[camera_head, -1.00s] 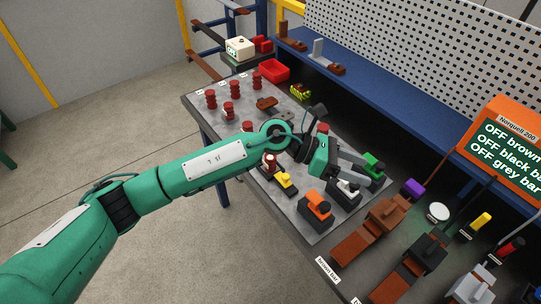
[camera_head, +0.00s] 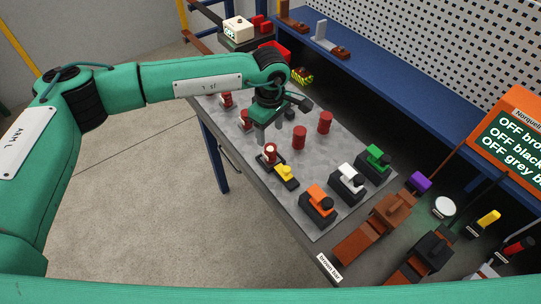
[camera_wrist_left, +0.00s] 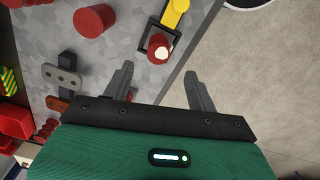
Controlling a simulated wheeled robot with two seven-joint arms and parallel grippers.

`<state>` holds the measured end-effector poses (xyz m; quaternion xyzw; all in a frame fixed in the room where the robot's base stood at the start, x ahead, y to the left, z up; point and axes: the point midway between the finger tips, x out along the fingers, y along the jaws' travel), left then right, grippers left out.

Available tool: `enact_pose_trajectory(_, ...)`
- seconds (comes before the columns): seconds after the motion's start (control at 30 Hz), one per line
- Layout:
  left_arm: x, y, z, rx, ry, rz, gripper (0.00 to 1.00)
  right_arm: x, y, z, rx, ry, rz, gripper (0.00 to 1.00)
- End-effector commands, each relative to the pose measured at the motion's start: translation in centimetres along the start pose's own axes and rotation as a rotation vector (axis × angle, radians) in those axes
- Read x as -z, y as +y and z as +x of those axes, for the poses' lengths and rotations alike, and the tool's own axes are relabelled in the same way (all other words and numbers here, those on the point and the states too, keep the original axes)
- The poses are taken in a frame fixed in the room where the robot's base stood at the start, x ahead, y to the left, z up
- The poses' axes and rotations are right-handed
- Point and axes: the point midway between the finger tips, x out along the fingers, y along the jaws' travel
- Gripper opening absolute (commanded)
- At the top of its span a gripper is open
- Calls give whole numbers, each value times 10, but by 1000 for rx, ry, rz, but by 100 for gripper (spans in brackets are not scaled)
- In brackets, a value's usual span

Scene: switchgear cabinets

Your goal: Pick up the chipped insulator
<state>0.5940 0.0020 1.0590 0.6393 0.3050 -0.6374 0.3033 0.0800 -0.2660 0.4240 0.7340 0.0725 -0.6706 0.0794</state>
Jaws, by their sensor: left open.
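The chipped insulator (camera_head: 268,154) is a small dark red cylinder with a pale white patch on its top. It stands at the near left edge of the grey work mat, beside a yellow-handled clamp (camera_head: 285,173). In the wrist view the insulator (camera_wrist_left: 158,47) sits in a dark frame at the end of the yellow clamp (camera_wrist_left: 175,12). My left gripper (camera_head: 266,133) points down above and just behind it, open and empty. In the wrist view its fingertips (camera_wrist_left: 158,70) lie either side of the insulator's line, apart from it. My right gripper is not in view.
Plain red insulators (camera_head: 299,138) stand close by on the mat (camera_head: 330,155). Orange (camera_head: 318,207), white (camera_head: 347,180) and green (camera_head: 375,160) handled devices stand toward the right. A red bin (camera_head: 275,50) lies behind my arm. The bench edge and open floor are at left.

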Motion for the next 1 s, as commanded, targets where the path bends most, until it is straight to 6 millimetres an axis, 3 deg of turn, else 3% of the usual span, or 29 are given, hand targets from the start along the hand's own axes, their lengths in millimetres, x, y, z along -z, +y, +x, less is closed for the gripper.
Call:
enact_pose_trajectory(0.03,-1,0,15,2,-2,0,58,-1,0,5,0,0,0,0)
enact_pose_trajectory(0.2,-1,0,44,1,-2,-1,58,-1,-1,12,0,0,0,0)
enact_pose_trajectory(0.43,-1,1,59,1,-4,-1,58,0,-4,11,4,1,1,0)
enact_pose_trajectory(0.7,0,2,99,0,-4,-1,58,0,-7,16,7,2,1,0)
enact_pose_trajectory(0.93,0,3,101,-1,-3,-1,58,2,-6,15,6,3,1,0)
enact_pose_trajectory(1.0,0,3,101,-1,-4,-1,48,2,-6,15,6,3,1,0)
